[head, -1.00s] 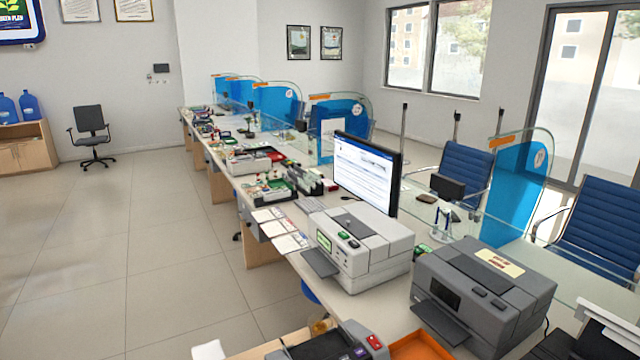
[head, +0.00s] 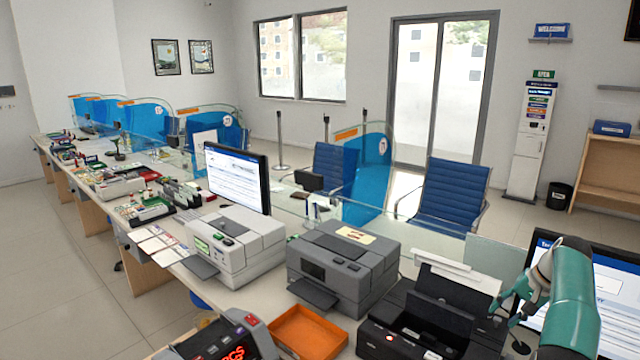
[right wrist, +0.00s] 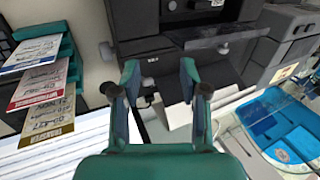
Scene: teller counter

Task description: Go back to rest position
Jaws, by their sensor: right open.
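My right arm comes in at the lower right of the head view, with its green forearm raised over the counter. My right gripper (head: 521,302) is partly seen there, near the black printer. In the right wrist view my right gripper (right wrist: 158,80) shows two green fingers spread apart with nothing between them. It points towards a dark machine (right wrist: 180,45) and a white paper sheet. My left gripper does not show in any view.
The black printer (head: 432,322) stands beside the gripper, with a monitor (head: 612,290) behind the arm. A grey printer (head: 342,268), a white printer (head: 235,243) and an orange tray (head: 306,331) stand to the left. Deposit slips (right wrist: 45,90) lie in a rack.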

